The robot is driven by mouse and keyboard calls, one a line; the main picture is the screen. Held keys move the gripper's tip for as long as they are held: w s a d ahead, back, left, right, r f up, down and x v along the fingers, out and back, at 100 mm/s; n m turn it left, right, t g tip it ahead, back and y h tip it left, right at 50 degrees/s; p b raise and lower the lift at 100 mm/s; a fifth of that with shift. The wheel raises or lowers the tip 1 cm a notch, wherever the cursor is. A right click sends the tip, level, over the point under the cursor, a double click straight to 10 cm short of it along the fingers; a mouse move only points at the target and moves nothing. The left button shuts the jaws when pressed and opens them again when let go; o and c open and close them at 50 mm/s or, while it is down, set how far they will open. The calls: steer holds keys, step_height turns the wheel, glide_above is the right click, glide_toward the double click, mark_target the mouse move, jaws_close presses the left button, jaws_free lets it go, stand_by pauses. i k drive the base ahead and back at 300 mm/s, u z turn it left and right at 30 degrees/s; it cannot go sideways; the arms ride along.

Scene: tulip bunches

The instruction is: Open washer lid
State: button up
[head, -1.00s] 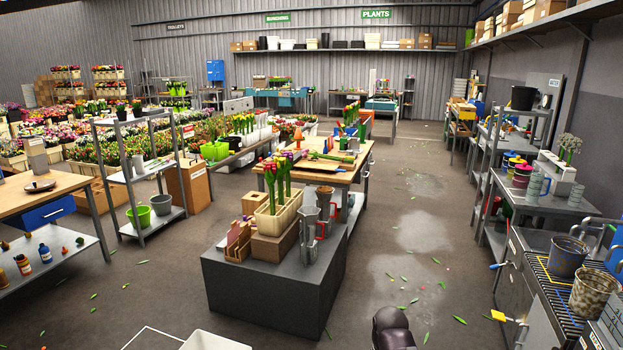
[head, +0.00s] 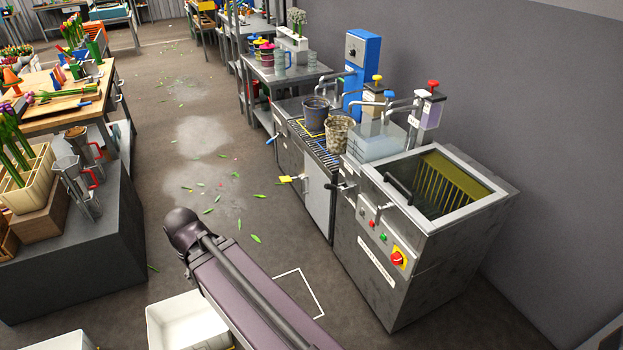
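The washer (head: 395,285) is a grey metal box at the right of the head view, with a wide light frame around its top. Through the top I see a yellow-green slatted rack (head: 447,185) inside. A black bar handle (head: 398,187) sits at the left side of that top frame. The lid looks like a clear panel lying flat in the frame, but I cannot tell this surely. My arm (head: 245,285) reaches up from the bottom middle, apart from the washer. My gripper is out of view.
A red knob (head: 397,258) and small buttons are on the washer's front. Behind it stand a sink counter with two buckets (head: 339,132), dispensers and a blue box (head: 361,75). A dark block (head: 85,245) is at left.

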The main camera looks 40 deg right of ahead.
mark_target(427, 227)
steer(key=z, duration=4.3)
steer(key=i, duration=0.1)
steer(key=u, duration=2.5)
steer(key=i, duration=0.6)
steer(key=z, duration=0.15)
steer(key=k, duration=0.6)
